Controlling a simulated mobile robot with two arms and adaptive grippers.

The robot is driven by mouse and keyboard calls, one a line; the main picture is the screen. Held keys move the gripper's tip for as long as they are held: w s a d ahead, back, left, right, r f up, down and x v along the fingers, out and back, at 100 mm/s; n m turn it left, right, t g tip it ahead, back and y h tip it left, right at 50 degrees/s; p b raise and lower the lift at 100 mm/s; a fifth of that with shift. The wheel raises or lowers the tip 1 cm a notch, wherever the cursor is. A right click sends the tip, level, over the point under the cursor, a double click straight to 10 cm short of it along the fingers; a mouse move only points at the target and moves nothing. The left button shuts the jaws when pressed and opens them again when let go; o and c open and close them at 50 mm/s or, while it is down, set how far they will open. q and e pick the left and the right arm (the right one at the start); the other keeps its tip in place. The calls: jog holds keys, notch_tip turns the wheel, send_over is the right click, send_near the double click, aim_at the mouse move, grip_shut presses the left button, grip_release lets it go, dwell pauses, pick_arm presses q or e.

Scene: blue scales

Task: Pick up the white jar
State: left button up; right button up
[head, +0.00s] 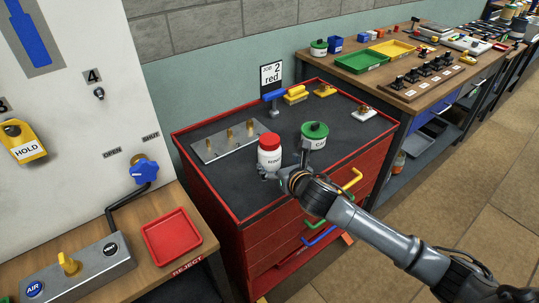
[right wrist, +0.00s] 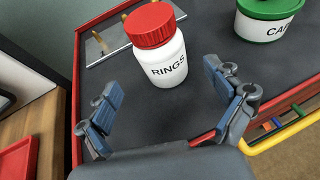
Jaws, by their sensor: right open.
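The white jar (head: 269,158) has a red lid and the word RINGS on it. It stands upright on the dark top of the red cabinet. In the right wrist view the jar (right wrist: 161,60) stands just ahead of my right gripper (right wrist: 161,80), roughly between the lines of its two spread fingers. My right gripper (head: 284,164) is open and empty, low over the cabinet top at the jar's near right side. In the head view a finger overlaps the jar's base, and I cannot tell whether they touch. My left gripper is not in view.
A green-lidded white tub (head: 314,138) stands right of the jar, close to my right gripper's other finger. A metal plate with brass pegs (head: 226,142) lies behind left. The cabinet's raised red rim (head: 222,196) edges its top. A red tray (head: 171,238) lies left.

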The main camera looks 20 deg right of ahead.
aim_at(270, 154)
jog(key=shift+x, duration=4.15)
jog(key=shift+d, duration=0.15)
jog(key=shift+c, duration=0.3)
jog(key=c, duration=1.3)
jog(key=shift+r, duration=0.1)
